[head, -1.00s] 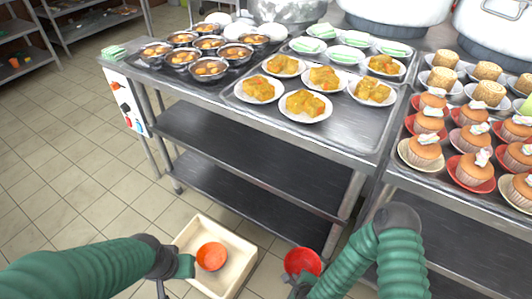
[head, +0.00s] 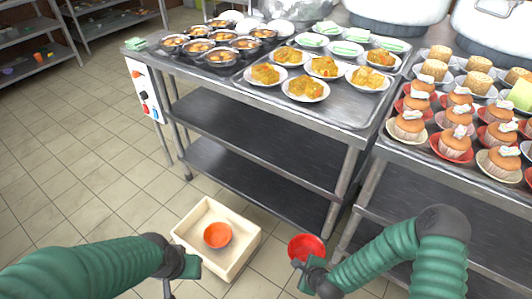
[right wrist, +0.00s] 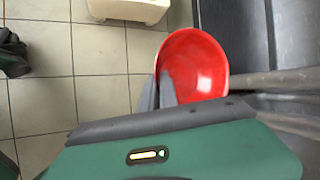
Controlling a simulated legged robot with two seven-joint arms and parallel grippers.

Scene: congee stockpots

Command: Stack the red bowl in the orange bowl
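The orange bowl (head: 217,235) sits inside a cream box (head: 238,262) low in the head view. The red bowl (head: 307,247) is to the right of the box, apart from it. My right gripper (head: 300,264) is at the red bowl's near-left rim. In the right wrist view, the fingers (right wrist: 162,88) are closed on the rim of the red bowl (right wrist: 198,66), whose inside shows empty. My left gripper (head: 191,268) is beside the box's near-left side, holding nothing visible; its finger opening is unclear.
A steel table (head: 255,105) with shelves stands behind the box, holding plates of food and small bowls. A second steel table (head: 450,190) with cupcakes is at right, close to my right arm. Tiled floor (head: 75,185) is free at left.

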